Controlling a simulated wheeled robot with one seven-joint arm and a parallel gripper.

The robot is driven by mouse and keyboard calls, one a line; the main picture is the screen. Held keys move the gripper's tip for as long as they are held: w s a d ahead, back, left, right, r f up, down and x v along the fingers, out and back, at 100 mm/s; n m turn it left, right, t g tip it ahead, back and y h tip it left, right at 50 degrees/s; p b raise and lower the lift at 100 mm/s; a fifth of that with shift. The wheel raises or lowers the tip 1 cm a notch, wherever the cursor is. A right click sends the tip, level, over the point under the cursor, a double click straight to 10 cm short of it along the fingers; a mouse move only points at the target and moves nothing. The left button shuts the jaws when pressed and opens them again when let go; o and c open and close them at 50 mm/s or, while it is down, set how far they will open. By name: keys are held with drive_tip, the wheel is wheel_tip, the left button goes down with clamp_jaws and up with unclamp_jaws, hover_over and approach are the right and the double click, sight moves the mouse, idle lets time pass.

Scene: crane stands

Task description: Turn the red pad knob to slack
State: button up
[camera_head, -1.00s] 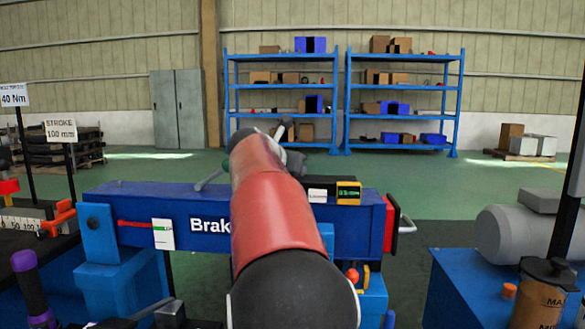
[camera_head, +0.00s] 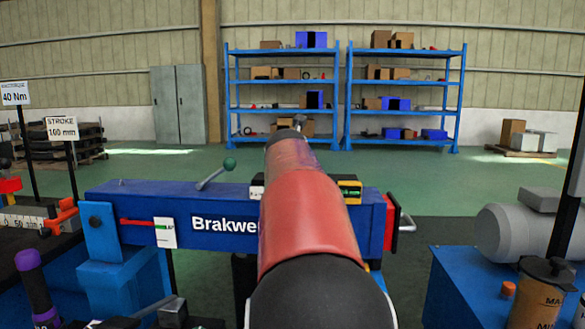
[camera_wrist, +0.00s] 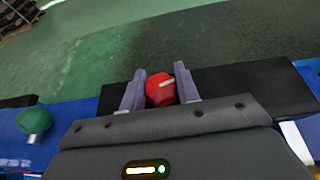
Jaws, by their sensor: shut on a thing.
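The red pad knob (camera_wrist: 158,92) shows in the wrist view, a red faceted knob with a pale pointer line slanting up to the right. My gripper (camera_wrist: 160,88) has one finger on each side of it and is shut on it. In the head view my arm hides the knob and the gripper. The blue brake beam (camera_head: 212,248) carries white lettering, partly covered by my arm. A lever with a green ball (camera_head: 230,163) stands on its top; it also shows at the left of the wrist view (camera_wrist: 34,120).
A white scale card (camera_head: 164,233) with a red bar is on the beam's front. A grey motor (camera_head: 512,232) stands on a blue stand at right. An orange lever (camera_head: 62,215) and sign posts are at left. Blue shelves (camera_head: 287,113) stand far back.

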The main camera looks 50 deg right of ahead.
drive_tip(key=o, duration=1)
drive_tip(key=shift+c, duration=0.2)
drive_tip(key=shift+v, duration=3.95)
